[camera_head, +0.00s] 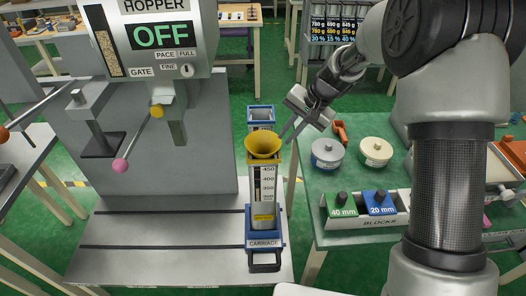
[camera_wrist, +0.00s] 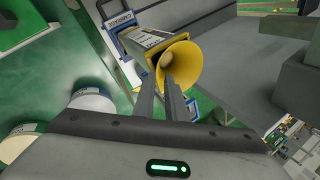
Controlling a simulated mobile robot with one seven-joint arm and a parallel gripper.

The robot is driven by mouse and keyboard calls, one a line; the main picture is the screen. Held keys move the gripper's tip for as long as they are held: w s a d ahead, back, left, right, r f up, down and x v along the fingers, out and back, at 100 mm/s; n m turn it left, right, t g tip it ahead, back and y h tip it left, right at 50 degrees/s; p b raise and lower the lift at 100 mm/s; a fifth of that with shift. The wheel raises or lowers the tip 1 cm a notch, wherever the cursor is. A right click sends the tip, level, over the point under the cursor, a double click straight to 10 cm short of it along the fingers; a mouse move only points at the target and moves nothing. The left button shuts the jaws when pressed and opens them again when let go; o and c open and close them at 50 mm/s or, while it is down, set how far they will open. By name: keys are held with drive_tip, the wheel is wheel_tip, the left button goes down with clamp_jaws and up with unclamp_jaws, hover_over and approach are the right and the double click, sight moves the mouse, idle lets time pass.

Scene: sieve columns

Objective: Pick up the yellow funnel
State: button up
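The yellow funnel (camera_head: 263,145) sits upright, wide mouth up, in the top of a clear graduated column (camera_head: 265,185) on the blue carriage (camera_head: 265,243). In the wrist view the funnel (camera_wrist: 182,60) shows its round mouth just beyond my fingertips. My gripper (camera_head: 289,138) comes in from the upper right, with its fingertips close to the right side of the funnel's rim. In the wrist view my gripper (camera_wrist: 158,80) has a narrow gap between its two fingers, and nothing shows held in it. I cannot tell whether a finger touches the rim.
The grey hopper (camera_head: 155,40) reads OFF and stands to the left. Another blue-rimmed column (camera_head: 261,115) stands behind the funnel.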

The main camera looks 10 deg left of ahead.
drive_tip(key=shift+x, duration=3.1)
clamp_jaws()
drive_tip(key=shift+r, duration=0.1)
